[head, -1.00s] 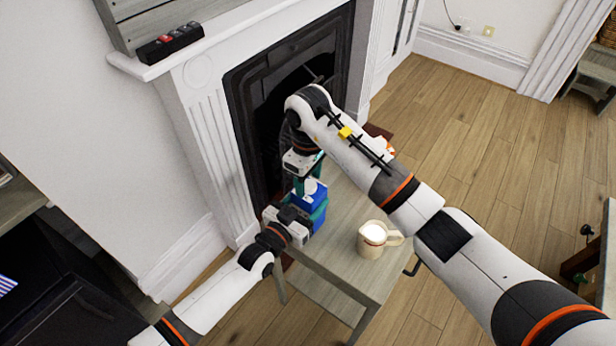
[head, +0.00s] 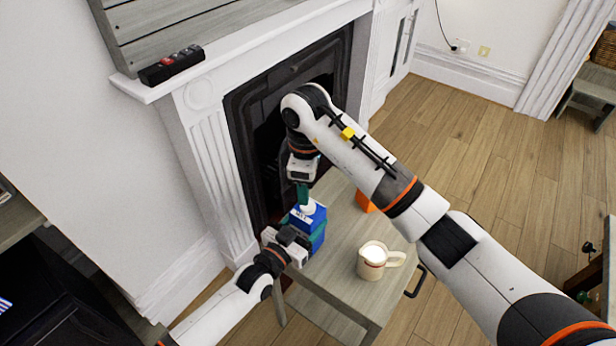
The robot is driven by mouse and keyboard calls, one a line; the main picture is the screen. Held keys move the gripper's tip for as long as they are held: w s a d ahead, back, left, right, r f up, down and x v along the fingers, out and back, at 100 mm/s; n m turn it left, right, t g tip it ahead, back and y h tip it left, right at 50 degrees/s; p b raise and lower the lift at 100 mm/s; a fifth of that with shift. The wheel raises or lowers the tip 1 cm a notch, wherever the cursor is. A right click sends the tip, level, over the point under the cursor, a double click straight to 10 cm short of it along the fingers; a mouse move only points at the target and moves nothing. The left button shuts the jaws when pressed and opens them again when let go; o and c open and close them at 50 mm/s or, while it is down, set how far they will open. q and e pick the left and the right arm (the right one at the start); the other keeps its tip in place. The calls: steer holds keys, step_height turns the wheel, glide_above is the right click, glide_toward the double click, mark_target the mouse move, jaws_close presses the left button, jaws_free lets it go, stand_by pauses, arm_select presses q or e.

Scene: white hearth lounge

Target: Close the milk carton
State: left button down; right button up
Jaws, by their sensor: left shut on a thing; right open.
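The blue milk carton (head: 315,238) with white lettering stands at the left edge of the small grey table (head: 335,259). A white cap (head: 308,207) shows at its top; I cannot tell whether it is seated fully. My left gripper (head: 301,245) is shut on the carton's lower side, its fingers partly hidden. My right gripper (head: 303,196) is open and points down just above the cap, with its teal fingers close to it. I cannot tell whether they touch the cap.
A cream mug (head: 370,268) with white contents stands on the table, right of the carton. An orange thing (head: 365,202) lies behind it, partly hidden by my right arm. The fireplace (head: 262,150) is close behind the table.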

steer(key=n, duration=0.4)
steer(key=r+n, duration=0.1)
steer(key=n, duration=0.2)
steer(key=shift+w+a, duration=0.1)
steer(key=n, duration=0.4)
steer(key=shift+r, duration=0.15)
steer(key=n, duration=0.4)
steer(key=shift+r+n, duration=0.15)
steer(key=shift+n, duration=0.15)
steer(key=n, duration=0.4)
steer(key=shift+r, duration=0.15)
steer(key=n, duration=0.4)
steer(key=shift+r, duration=0.15)
steer(key=n, duration=0.4)
steer(key=shift+d+r, duration=0.1)
steer(key=shift+d, duration=0.1)
steer(key=n, duration=0.3)
steer(key=shift+s+d, duration=0.1)
steer(key=shift+s, duration=0.1)
